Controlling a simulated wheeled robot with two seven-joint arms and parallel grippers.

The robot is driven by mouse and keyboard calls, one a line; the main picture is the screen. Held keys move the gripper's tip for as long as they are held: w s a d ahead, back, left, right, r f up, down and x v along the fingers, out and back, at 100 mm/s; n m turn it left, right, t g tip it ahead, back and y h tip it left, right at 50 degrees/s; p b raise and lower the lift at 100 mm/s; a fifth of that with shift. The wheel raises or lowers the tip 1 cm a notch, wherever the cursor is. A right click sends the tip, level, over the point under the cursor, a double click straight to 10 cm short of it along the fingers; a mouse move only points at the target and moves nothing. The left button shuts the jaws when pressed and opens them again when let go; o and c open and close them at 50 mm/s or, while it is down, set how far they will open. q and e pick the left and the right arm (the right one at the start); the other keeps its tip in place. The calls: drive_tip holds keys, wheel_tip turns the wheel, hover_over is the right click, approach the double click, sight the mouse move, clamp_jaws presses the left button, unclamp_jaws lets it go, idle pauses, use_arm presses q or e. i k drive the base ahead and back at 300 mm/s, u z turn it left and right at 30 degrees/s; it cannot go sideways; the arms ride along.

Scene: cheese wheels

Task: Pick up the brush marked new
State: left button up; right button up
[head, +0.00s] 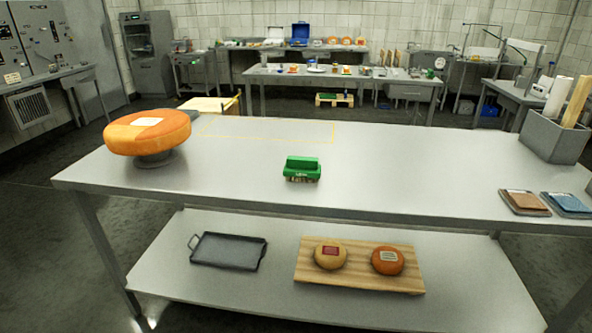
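A small green brush (302,168) sits alone near the middle of the steel table (240,165). Its bristles face down on the tabletop. A pale marking shows on its front side, but it is too small to read. No other brush is plain on this table. Neither of my grippers is in the head view.
A large orange cheese wheel (147,132) rests on a stand at the table's left. A grey bin (552,137) and two flat packs, brown (524,202) and blue (567,204), are at the right. The lower shelf holds a dark tray (228,251) and a wooden board (359,284) with two cheeses.

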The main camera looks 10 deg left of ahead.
sight(297, 168)
drive_tip(key=u, duration=1.2)
drive_tip(key=i, duration=1.5)
drive_tip(key=z, duration=1.75)
